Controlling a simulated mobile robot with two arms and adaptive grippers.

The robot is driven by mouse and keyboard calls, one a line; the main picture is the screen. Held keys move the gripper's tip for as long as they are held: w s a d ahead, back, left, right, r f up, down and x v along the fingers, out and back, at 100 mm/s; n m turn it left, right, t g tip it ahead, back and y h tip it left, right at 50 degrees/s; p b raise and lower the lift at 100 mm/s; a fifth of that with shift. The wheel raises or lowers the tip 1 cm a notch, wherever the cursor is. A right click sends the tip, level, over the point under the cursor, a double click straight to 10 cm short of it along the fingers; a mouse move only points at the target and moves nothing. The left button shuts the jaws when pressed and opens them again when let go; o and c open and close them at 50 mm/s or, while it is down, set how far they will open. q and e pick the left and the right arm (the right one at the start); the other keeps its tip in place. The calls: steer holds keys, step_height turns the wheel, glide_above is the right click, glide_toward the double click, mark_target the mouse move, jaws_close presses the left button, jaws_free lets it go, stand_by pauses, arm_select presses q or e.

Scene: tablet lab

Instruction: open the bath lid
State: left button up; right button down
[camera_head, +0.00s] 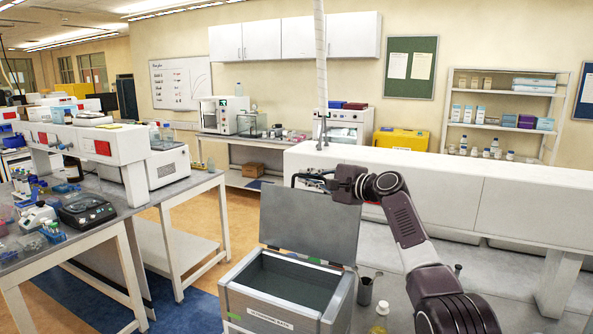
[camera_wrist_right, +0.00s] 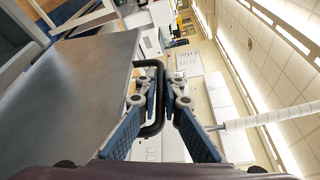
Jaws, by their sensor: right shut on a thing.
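The bath (camera_head: 270,310) is a grey metal box with a label on its front, at the bottom middle of the head view. Its grey lid (camera_head: 308,226) stands raised, about upright, at the back of the opening, and the dark inside of the bath (camera_head: 290,278) shows. My right gripper (camera_head: 322,182) is at the lid's top edge, shut on the black lid handle (camera_head: 297,176). The wrist view shows the handle (camera_wrist_right: 152,128) between the blue finger pads of my right gripper (camera_wrist_right: 166,98), with the lid (camera_wrist_right: 85,90) beside it. My left gripper is out of view.
A dark metal cup (camera_head: 365,291) with a thin rod and a bottle with yellowish contents (camera_head: 379,318) stand close right of the bath, by my right arm. A white bench unit (camera_head: 450,190) runs behind. A lab bench (camera_head: 110,222) with instruments is at left, with open floor between.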

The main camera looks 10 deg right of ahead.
steer(key=shift+w, duration=0.15)
steer(key=shift+w+d, duration=0.15)
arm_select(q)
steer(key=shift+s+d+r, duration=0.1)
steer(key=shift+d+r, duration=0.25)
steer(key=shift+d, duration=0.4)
arm_select(e)
steer(key=shift+f, duration=0.1)
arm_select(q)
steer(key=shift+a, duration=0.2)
arm_select(e)
steer(key=c, duration=2.3)
jaws_free()
steer(key=shift+c, duration=0.2)
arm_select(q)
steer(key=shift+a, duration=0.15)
